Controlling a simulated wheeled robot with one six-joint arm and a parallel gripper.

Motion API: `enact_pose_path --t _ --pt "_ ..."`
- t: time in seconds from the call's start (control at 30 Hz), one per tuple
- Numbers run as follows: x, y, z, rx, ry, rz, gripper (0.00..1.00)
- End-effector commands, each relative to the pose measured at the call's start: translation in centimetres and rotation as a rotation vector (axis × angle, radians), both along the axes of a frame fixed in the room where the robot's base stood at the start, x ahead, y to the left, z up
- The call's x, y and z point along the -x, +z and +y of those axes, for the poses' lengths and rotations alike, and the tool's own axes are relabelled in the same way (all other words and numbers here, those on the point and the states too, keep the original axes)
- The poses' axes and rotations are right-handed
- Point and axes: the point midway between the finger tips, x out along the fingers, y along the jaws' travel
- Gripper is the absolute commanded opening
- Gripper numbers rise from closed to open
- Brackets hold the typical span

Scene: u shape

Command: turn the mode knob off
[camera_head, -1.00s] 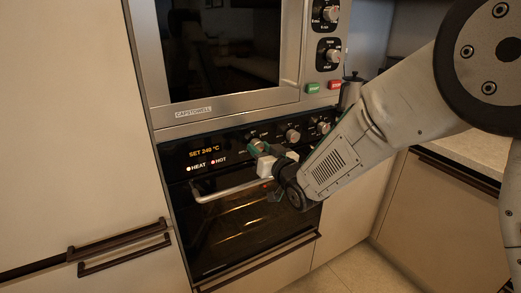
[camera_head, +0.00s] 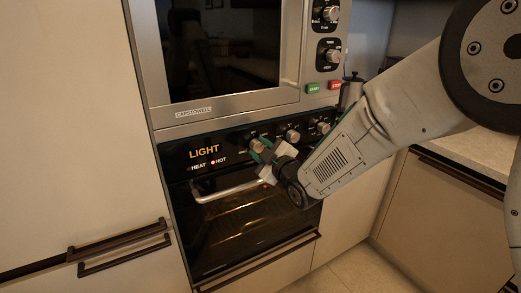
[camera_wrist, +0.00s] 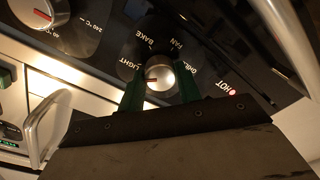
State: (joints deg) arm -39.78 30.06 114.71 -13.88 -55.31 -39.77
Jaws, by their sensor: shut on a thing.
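The mode knob (camera_wrist: 160,77) is a round silver knob on the black oven panel, ringed by the words LIGHT, BAKE, FAN and a partly readable one. Its red mark points left, roughly towards LIGHT. My gripper (camera_wrist: 159,88) has its two green fingers on either side of the knob, shut on it. In the head view my gripper (camera_head: 262,150) is at the leftmost oven knob, which it partly covers. The oven display (camera_head: 204,152) reads LIGHT. An OFF label is not visible.
A temperature knob (camera_wrist: 40,10) is beside the mode knob in the wrist view. More oven knobs (camera_head: 293,135) line the panel to the right. The oven door handle (camera_head: 232,191) runs below my gripper. The microwave (camera_head: 225,60) is above.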

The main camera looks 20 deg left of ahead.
Motion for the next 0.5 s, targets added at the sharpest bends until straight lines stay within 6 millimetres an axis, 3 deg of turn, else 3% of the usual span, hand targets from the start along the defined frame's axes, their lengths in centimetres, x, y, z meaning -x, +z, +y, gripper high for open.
enact_pose_path --t 0.5 --pt "-0.02 -0.07 -0.05 0.319 -0.002 -0.369 0.11"
